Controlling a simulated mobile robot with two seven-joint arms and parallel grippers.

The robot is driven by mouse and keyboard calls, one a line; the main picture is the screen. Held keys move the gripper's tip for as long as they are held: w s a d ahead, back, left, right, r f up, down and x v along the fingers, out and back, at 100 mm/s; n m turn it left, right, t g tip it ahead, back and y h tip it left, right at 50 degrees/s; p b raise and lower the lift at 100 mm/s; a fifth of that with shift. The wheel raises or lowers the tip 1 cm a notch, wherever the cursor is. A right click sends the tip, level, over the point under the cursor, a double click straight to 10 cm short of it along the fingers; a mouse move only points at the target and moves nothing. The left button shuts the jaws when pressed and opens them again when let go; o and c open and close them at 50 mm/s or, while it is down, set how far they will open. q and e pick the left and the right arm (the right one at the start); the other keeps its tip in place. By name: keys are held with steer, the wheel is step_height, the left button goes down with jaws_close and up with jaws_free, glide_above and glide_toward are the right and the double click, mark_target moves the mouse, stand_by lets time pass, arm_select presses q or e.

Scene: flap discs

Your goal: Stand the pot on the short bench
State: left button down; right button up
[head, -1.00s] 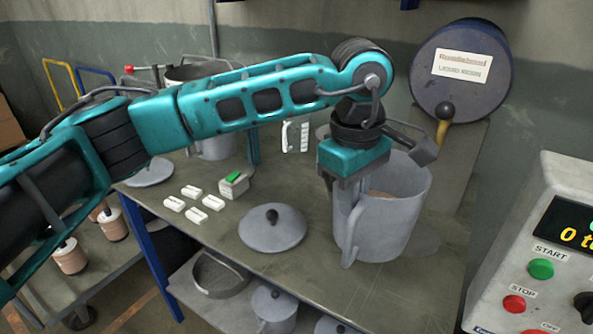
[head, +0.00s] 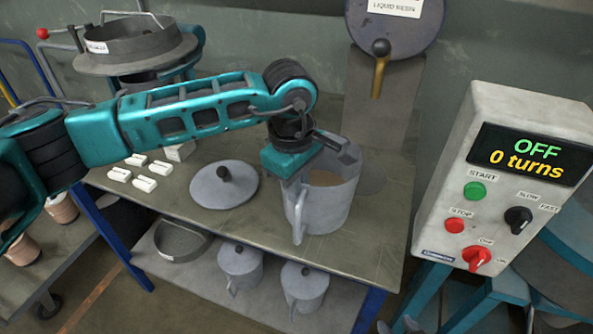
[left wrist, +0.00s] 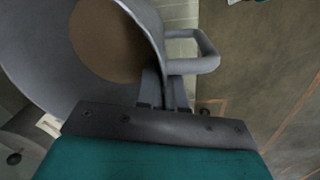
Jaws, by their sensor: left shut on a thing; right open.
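The pot (head: 325,195) is a grey metal jug with a side handle and brownish contents. It is upright at the front right of the metal bench (head: 250,225); whether its base touches the top is not clear. My right gripper is not in view. I cannot tell which surface is the short bench.
A round grey lid (head: 224,186) and several white blocks (head: 145,172) lie left of the pot. A drum with a brass tap (head: 379,75) is behind. A control box (head: 500,180) reading OFF stands right. Lidded pots (head: 240,264) sit on the lower shelf.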

arm_select(q)
steer(key=shift+w+d, duration=0.1)
steer(key=c, duration=1.7)
jaws_free()
steer(key=shift+f, duration=0.25)
steer(key=o, duration=0.4)
steer(key=shift+o, duration=0.2)
steer(key=shift+r, duration=0.15)
step_height(320, 180, up, 12)
steer(key=s, duration=0.1)
steer(key=shift+a, duration=0.35)
